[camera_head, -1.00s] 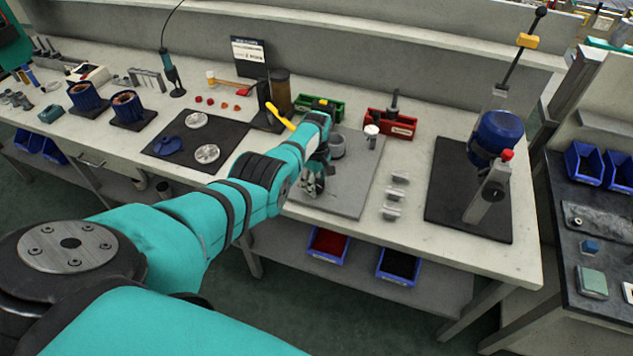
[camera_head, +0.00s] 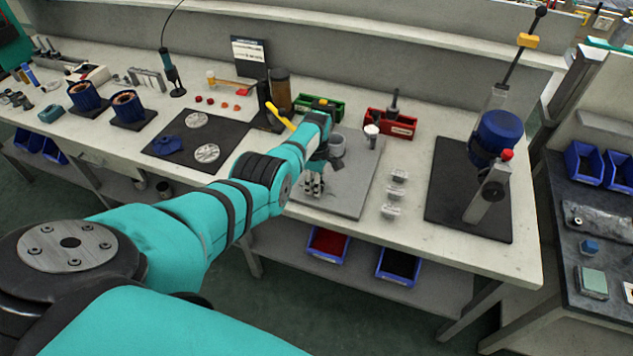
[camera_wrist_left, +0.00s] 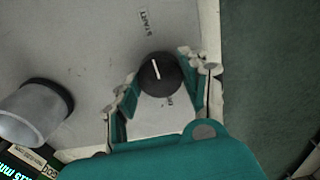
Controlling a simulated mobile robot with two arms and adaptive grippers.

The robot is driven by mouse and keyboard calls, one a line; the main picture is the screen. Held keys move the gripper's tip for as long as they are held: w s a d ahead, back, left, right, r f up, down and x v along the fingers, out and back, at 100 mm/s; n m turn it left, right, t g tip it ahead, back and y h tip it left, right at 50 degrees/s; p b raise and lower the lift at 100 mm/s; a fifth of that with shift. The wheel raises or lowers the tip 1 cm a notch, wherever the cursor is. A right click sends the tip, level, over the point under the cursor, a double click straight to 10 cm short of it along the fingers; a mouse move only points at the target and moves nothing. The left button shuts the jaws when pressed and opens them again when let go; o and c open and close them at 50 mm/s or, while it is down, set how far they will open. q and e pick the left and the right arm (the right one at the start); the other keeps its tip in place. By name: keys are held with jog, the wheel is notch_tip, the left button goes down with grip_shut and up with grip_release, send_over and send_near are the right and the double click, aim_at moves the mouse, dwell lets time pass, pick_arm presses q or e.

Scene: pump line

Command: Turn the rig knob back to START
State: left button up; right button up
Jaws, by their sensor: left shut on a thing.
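The rig knob (camera_wrist_left: 160,75) is a round black dial with a white pointer line, in the upper middle of the left wrist view. The line points up and slightly left, roughly toward the START label (camera_wrist_left: 147,22) on the grey plate. Another label (camera_wrist_left: 170,100) lies below the knob, mostly hidden. My left gripper (camera_wrist_left: 162,80) is shut on the knob, one finger on each side. In the head view my left gripper (camera_head: 314,184) is low over the front of the grey rig plate (camera_head: 350,190); the knob is hidden there. My right gripper is not in view.
A grey cylinder (camera_wrist_left: 35,112) stands on the plate close to the gripper. Behind are a red bin (camera_head: 390,124) and a green bin (camera_head: 319,107). Small metal blocks (camera_head: 395,193) sit right of the plate. A blue pump (camera_head: 497,134) stands on a dark mat.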

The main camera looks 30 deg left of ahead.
pick_arm(q)
jog(key=shift+w+r, duration=0.1)
jog(key=o, duration=1.2)
notch_tip(320, 180, up, 12)
jog(key=shift+f, duration=0.1)
